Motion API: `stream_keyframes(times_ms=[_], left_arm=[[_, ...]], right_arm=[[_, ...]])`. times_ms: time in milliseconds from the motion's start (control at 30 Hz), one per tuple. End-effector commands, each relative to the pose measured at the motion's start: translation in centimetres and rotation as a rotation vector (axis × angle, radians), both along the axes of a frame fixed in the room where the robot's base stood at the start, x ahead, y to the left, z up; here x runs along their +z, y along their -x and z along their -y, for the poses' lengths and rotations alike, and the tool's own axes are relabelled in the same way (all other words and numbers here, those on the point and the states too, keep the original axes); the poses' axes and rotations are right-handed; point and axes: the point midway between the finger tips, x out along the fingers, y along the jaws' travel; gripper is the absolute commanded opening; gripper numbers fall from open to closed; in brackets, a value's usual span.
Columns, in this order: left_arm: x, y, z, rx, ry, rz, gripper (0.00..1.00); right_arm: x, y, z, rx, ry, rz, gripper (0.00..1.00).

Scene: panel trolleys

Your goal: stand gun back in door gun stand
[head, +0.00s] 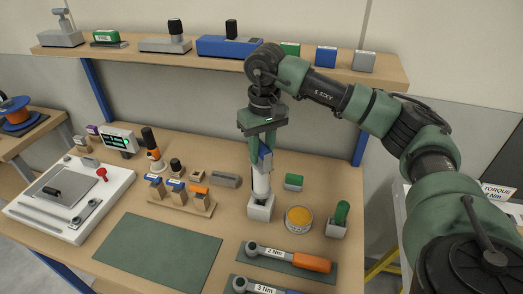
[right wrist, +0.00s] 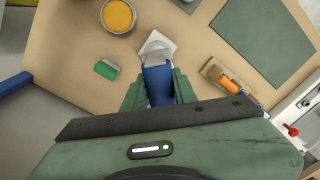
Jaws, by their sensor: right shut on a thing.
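My right gripper (head: 262,152) points straight down over the table and is shut on the gun, a tool with a blue upper part and a pale grey cylinder body (head: 261,184). The gun is about upright. Its lower end is at the top of a pale square stand (head: 260,210); I cannot tell whether it is fully seated. In the right wrist view the blue part of the gun (right wrist: 159,87) lies between the fingers, and the pale stand (right wrist: 166,44) shows beyond it. No label on this stand is readable. My left gripper is not in view.
Close by stand a round tin with orange content (head: 299,219), a green block (head: 293,182) and a grey holder with a green-handled tool (head: 337,228). A torque wrench (head: 290,257) lies in front. A wooden rack (head: 182,204) stands left. The green mat (head: 160,250) is clear.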

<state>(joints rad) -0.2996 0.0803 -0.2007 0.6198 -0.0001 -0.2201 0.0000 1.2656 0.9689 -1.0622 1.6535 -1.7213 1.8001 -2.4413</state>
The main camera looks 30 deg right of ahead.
Motion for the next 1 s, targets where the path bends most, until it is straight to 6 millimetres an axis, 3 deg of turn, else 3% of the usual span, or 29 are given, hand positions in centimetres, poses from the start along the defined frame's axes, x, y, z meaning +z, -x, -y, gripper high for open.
stream_keyframes(times_ms=[1000], left_arm=[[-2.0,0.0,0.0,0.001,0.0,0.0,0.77]], right_arm=[[-2.4,0.0,0.0,0.0,-0.001,0.002,0.0]])
